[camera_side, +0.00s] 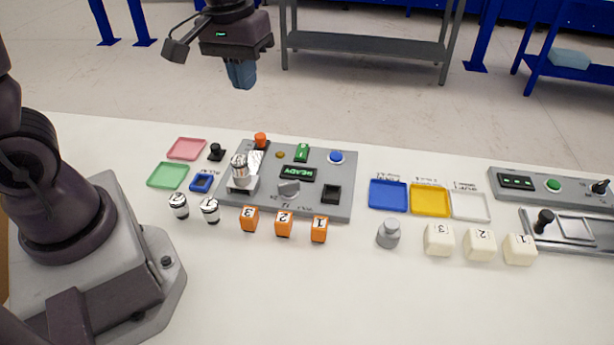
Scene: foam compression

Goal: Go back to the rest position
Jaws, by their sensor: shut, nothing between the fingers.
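My gripper (240,76) hangs at the top of the side view, above the back edge of the table and apart from everything on it. Its blue fingers point down and are shut with nothing between them. My arm's base stands at the left. The grey control panel (318,206) lies below and to the right of the gripper, with a lit display reading READY. A white and silver cylinder (239,166) marked with a number sits in a holder at the panel's left.
Two numbered cylinders (178,205), orange blocks (283,223), a grey weight (388,234) and white foam blocks (480,245) stand in front. Pink (187,149), green (167,175), blue (388,194) and yellow (430,200) trays lie beside the panel. Another device (580,222) is at right. The front table is clear.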

